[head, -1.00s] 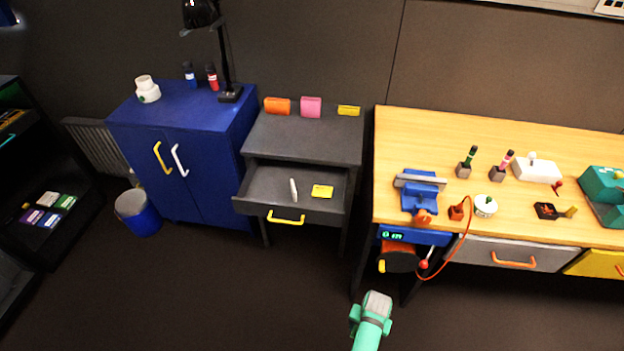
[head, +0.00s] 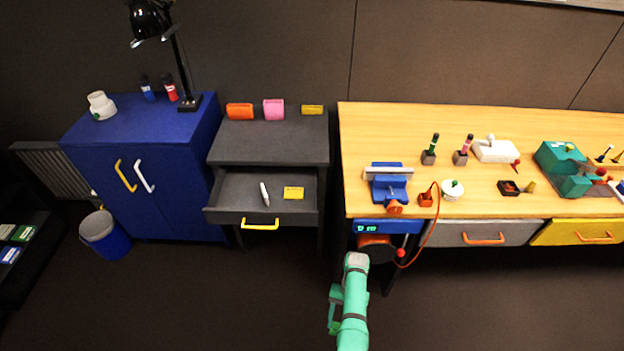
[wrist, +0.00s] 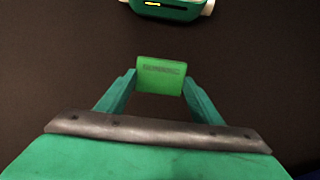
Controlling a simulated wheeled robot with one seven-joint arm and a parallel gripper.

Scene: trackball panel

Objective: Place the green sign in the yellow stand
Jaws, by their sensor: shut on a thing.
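The green sign (wrist: 161,76) is a small bright green plate with faint dark markings, seen in the wrist view. My gripper (wrist: 160,84) is shut on it, one finger at each side, with dark floor behind. The head view shows part of my green arm at bottom centre, but I cannot make out the sign there. A small yellow stand (head: 312,110) is on top of the grey drawer cabinet, at the right of the row along its back edge. My arm is in front of and below that cabinet top, well apart from the stand.
An orange stand (head: 240,111) and a pink stand (head: 273,109) are beside the yellow one. The cabinet's open drawer (head: 230,199) juts forward, holding a white pen-like item and a yellow block (head: 293,192). A cluttered wooden workbench (head: 400,140) stands right; a blue cabinet (head: 140,150) stands left.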

